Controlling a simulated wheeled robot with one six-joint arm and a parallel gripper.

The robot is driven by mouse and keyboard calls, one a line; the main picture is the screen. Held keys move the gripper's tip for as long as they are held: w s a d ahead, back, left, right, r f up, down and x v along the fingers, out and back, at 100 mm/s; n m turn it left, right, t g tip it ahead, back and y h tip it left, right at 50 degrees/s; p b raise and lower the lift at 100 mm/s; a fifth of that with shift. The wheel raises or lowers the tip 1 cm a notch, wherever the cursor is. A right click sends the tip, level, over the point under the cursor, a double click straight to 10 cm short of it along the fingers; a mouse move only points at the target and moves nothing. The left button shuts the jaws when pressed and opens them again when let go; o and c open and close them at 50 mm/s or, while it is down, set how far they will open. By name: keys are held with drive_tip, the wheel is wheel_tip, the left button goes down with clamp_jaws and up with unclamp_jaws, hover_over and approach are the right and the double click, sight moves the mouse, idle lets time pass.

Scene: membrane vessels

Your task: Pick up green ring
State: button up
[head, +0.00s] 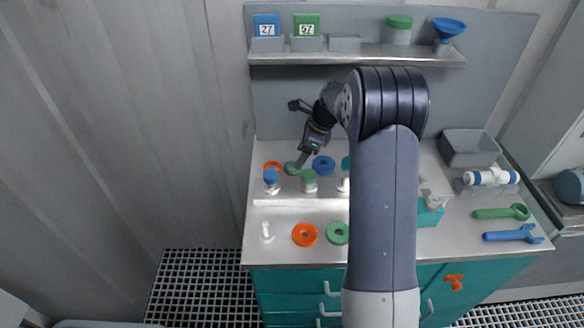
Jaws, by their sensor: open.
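Two green rings show. One green ring (338,233) lies flat near the front edge of the bench, just left of my arm. A second, smaller-looking green ring (291,168) lies at the back of the bench, between an orange and a blue ring; it is partly covered by my lower finger. My gripper (298,133) is open and empty above the back of the bench. Its lower finger points down at the rear green ring; whether they touch cannot be told.
Orange rings (305,235) lie at front and back, with a blue ring (323,165) at the back. Blue- and green-capped vessels (271,181) stand in a row before the rear rings. A shelf (350,58) hangs above. Green and blue wrenches (512,234) lie right.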

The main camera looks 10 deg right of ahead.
sight(291, 170)
drive_tip(key=p+x, duration=0.1)
drive_tip(key=x, duration=0.4)
drive_tip(key=shift+w, duration=0.15)
drive_tip(key=shift+c, duration=0.3)
drive_tip(key=c, duration=0.7)
